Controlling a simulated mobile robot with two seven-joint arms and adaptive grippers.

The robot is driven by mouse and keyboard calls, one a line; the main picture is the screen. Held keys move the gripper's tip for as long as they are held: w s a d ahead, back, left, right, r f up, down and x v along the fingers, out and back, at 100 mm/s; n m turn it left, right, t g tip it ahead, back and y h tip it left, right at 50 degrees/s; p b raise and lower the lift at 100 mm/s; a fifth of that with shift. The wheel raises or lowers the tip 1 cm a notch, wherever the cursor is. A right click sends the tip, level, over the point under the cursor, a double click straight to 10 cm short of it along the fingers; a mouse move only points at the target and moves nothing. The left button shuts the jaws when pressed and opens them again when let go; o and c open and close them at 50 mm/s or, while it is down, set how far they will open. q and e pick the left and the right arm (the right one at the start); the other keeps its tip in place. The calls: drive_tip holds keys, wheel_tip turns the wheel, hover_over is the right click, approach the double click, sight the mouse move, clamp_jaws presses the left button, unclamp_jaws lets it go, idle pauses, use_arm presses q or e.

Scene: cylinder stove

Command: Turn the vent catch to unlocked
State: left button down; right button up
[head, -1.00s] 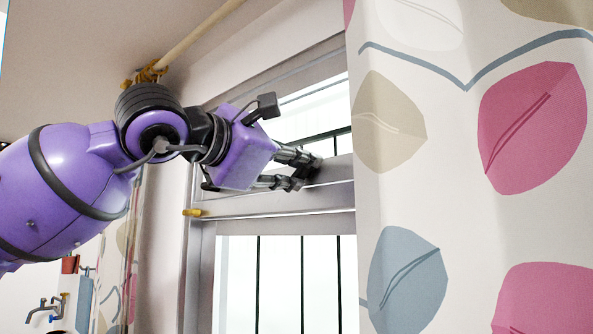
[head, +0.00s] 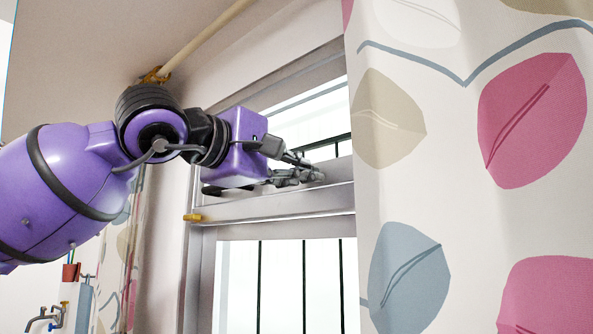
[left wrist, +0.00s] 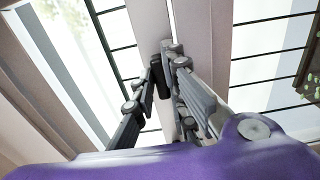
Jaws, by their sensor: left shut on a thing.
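My left gripper (head: 312,175) reaches the grey rail between the upper and lower panes of the window. Its fingers are shut on a small dark piece at the rail, which I take to be the vent catch (left wrist: 158,76). The left wrist view also shows the gripper (left wrist: 161,70), with its fingers on either side of the catch. The fingers hide most of the catch, and I cannot read whether it stands at locked or unlocked. In the head view the catch is hidden behind the fingers. My right gripper is in neither view.
A curtain with leaf shapes (head: 450,230) hangs close to the right of the gripper. The window frame (head: 270,205) carries a small yellow fitting (head: 193,217) at its left side. Dark bars stand behind the glass. A curtain rod (head: 205,40) runs above my arm.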

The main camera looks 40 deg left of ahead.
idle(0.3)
use_arm(q)
drive_tip(key=c, duration=1.8)
unclamp_jaws()
drive_tip(key=shift+o, duration=0.2)
drive_tip(key=s+a, duration=0.1)
drive_tip(key=s, duration=1.1)
